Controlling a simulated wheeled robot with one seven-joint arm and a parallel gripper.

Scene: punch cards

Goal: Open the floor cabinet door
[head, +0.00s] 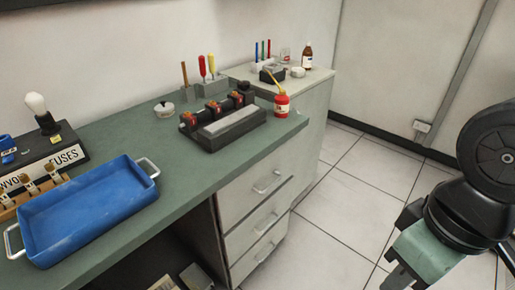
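A pale floor-standing cabinet (316,115) stands against the back wall, past the far end of the green workbench. Small items stand on its top. Part of its front face shows, and the workbench end and drawers hide the rest. I see no handle on it and no open gap, but I cannot clearly make out its door. My arm shows at the right edge, over the floor and well apart from the cabinet. My gripper's fingers are not visible.
The green workbench (110,118) carries a blue tray (85,212), a black device (222,125) and a red jar (282,104). A drawer unit (252,205) with several handles is under it, its drawers shut. The tiled floor (355,195) between cabinet and arm is clear.

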